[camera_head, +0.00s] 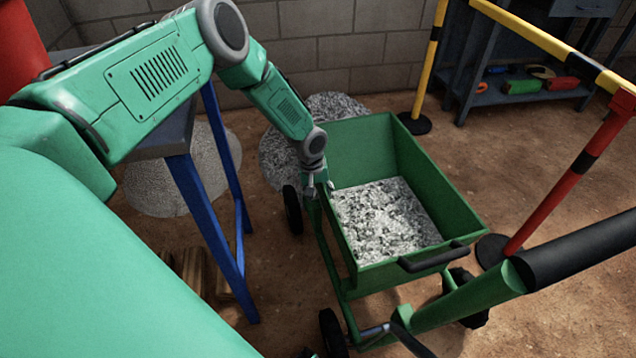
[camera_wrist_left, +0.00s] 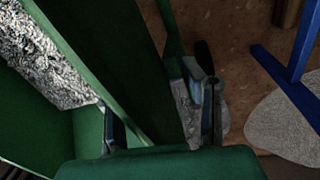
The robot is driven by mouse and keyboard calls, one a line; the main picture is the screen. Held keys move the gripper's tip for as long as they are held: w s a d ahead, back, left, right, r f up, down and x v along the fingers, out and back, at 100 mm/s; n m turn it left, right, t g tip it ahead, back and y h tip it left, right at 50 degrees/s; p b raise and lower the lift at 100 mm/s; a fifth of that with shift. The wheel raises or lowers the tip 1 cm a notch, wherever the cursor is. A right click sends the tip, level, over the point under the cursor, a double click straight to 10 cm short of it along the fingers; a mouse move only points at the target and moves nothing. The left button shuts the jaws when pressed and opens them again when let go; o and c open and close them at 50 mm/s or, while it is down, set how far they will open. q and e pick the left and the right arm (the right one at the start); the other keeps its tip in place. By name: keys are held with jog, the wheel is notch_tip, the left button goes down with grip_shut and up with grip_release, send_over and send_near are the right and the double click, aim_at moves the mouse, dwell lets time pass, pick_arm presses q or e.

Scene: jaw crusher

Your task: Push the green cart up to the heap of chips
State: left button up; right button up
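The green cart (camera_head: 455,205) stands on the dirt floor in the head view, with grey chips (camera_head: 385,215) in its tray. A heap of coarse grey chips (camera_head: 283,160) lies just beyond the cart, partly hidden by my left arm and the tray. My left gripper (camera_head: 318,188) is at the tray's left side. In the left wrist view its fingers (camera_wrist_left: 160,118) are wide apart, one on each side of the green cart wall (camera_wrist_left: 105,50). Contact with the wall is unclear. My right gripper is not in view.
A paler, finer heap (camera_head: 155,190) lies left, beside the blue-legged table (camera_head: 205,205). A yellow-black post (camera_head: 428,60) and a red-black post (camera_head: 560,185) carry a barrier bar right of the cart. A block wall (camera_head: 350,45) closes the back.

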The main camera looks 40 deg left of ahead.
pick_arm(q)
notch_tip(320, 180, up, 12)
jog(key=s+a, duration=0.1)
jog(key=shift+f, duration=0.15)
dwell(0.9)
dwell(0.8)
